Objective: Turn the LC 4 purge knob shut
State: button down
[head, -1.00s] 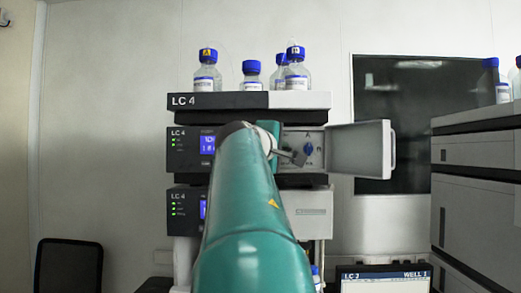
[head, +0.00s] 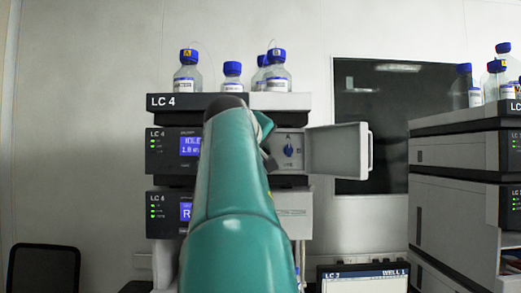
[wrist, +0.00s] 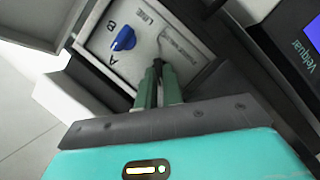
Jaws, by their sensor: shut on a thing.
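The LC 4 module (head: 276,180) has its front panel open. In the wrist view my gripper (wrist: 157,66) reaches into the recess, its two fingers close together. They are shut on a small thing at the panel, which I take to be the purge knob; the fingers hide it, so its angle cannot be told. A blue selector knob (wrist: 124,39) marked A, B and LINE sits just beside the fingertips, apart from them. It also shows in the head view (head: 288,150). In the head view my arm hides most of the gripper.
The open grey door (head: 338,151) stands out to the right of the recess. Blue-capped bottles (head: 188,75) stand on the top tray (head: 281,101).

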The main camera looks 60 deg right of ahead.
jog(key=m, duration=0.1)
jog(key=m+t+y, duration=0.1)
jog(key=m, duration=0.1)
jog(key=shift+s+d+r, duration=0.15)
jog(key=shift+s+d, duration=0.05)
jog(key=m+t, duration=0.1)
jog(key=m+t+y, duration=0.1)
jog(key=m, duration=0.1)
jog(key=shift+s+d+y, duration=0.1)
jog(key=shift+s+y, duration=0.05)
jog(key=shift+y, duration=0.15)
jog(key=shift+m+y, duration=0.3)
jog(key=shift+m, duration=0.4)
jog(key=shift+t, duration=0.3)
jog(key=c, duration=1.5)
grip_release()
jog(key=shift+d, duration=0.1)
jog(key=shift+c, duration=0.2)
jog(key=shift+s, duration=0.1)
jog(key=v, duration=1.3)
jog(key=shift+a, duration=0.4)
